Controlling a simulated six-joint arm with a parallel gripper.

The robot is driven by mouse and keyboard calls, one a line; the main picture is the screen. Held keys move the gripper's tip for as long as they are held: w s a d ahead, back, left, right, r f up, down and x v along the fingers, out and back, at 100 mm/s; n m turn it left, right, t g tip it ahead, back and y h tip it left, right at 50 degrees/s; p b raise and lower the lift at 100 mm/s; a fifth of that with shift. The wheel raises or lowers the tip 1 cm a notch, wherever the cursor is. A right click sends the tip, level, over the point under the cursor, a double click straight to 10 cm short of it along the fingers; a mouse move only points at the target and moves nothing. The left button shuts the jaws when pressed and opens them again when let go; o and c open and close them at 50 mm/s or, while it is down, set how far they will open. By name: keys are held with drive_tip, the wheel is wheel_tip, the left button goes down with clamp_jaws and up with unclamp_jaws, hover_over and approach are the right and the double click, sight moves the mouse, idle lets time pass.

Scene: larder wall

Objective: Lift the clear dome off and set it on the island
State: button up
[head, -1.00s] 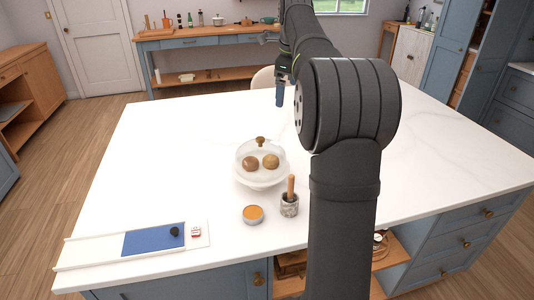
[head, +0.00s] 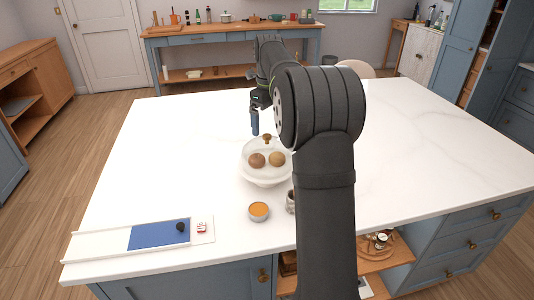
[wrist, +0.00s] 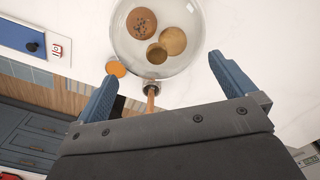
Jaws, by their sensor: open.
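The clear dome (head: 250,150) with a brass knob (head: 267,139) sits over two brown buns on a white stand (head: 265,181) on the white island (head: 410,150). The dome also shows at the top of the wrist view (wrist: 124,44), with several round brown shapes in it; which one is the knob I cannot tell. My gripper (head: 254,130) is just above and behind the knob in the head view, fingers pointing down. In the wrist view my gripper (wrist: 163,68) has its blue fingers wide apart with nothing between them, the dome beyond their tips.
A white and blue board (head: 160,235) lies at the front left. The island's left and right sides are clear.

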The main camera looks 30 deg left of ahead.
sight(267, 135)
drive_tip(key=f, duration=0.6)
drive_tip(key=shift+s+a+f, duration=0.1)
drive_tip(key=shift+s+f, duration=0.1)
drive_tip(key=shift+f, duration=0.05)
